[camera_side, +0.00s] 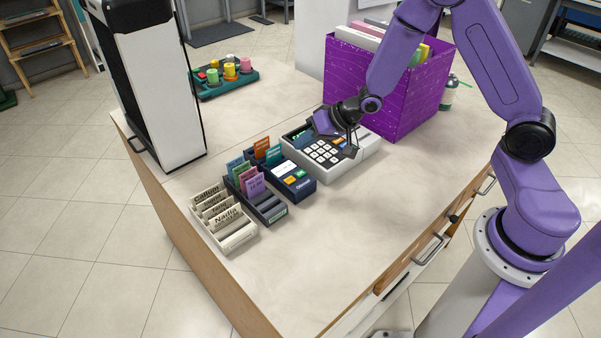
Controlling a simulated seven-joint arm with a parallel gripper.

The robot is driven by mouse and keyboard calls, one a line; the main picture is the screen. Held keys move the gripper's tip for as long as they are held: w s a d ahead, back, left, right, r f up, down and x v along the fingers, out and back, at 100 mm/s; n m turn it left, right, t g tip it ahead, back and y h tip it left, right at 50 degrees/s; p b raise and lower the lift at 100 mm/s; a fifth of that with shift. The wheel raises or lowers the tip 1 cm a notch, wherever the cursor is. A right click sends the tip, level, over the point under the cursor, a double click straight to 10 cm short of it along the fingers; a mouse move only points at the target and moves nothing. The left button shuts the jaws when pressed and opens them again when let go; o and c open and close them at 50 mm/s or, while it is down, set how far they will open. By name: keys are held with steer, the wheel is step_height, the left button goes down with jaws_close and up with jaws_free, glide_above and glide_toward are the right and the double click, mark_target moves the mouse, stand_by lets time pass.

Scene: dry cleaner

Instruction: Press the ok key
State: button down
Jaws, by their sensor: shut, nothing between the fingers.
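A pale cash register or terminal (322,173) stands on the counter, with a dark keypad of several white keys (325,152) on top. A dark screen shows at its upper left. Orange and other coloured keys sit on its right side, partly hidden by my gripper. The key labels are too small to read, so I cannot tell which is the ok key. My gripper (351,148) is shut and empty, with its fingers pointing down over the right side of the keypad. I cannot tell whether the fingertips touch a key.
A purple box of folders (400,100) stands close behind my gripper. Thread spools sit on a green tray (240,88). The front counter is clear.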

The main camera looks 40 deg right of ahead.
mark_target(304, 173)
steer(key=shift+f, duration=3.25)
steer(key=shift+f, duration=0.2)
steer(key=shift+f, duration=0.2)
steer(key=shift+f, duration=0.35)
stand_by(0.4)
steer(key=shift+r, duration=0.75)
steer(key=shift+r, duration=2.5)
